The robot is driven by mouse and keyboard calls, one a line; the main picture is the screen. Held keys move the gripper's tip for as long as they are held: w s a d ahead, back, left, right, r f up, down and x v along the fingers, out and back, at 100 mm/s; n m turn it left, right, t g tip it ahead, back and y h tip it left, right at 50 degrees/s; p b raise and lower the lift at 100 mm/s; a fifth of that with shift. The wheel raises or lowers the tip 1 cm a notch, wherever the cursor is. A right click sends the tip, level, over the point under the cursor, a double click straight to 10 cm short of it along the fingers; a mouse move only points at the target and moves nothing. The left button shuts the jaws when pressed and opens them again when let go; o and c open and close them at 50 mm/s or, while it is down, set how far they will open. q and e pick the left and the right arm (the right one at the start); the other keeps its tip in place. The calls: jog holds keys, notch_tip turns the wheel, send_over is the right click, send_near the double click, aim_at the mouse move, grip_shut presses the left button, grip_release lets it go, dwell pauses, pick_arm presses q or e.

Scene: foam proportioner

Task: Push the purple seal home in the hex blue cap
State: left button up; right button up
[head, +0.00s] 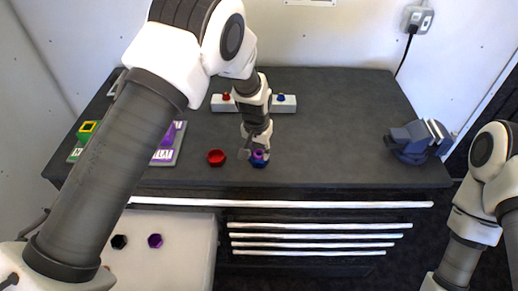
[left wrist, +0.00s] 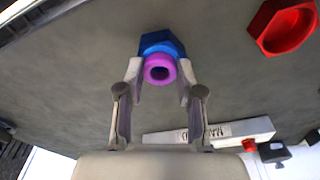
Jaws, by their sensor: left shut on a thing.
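The hex blue cap (head: 260,164) rests on the dark bench top near its front edge. It also shows in the left wrist view (left wrist: 161,42), beyond the seal. The purple seal (head: 258,154) is a ring with a round hole; in the left wrist view (left wrist: 149,69) it lies in front of the cap and overlaps it. How deep it sits in the cap I cannot tell. My left gripper (left wrist: 160,75) is shut on the seal, one finger at each side, pointing down at the cap. My right gripper is out of view; only its arm shows at the right.
A red hex cap (head: 217,158) stands just left of the blue one. Behind is a white block (head: 253,104) with red and blue knobs. A blue vise (head: 418,140) stands at the right. A tray with green and purple items (head: 167,157) is partly behind my left arm.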

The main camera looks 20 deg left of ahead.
pick_arm(q)
jog(key=o, duration=0.9)
jog(key=shift+c, duration=0.2)
jog(key=o, duration=0.3)
jog(key=shift+o, duration=0.2)
jog(key=shift+r+p, duration=2.25)
jog(key=shift+r, duration=0.75)
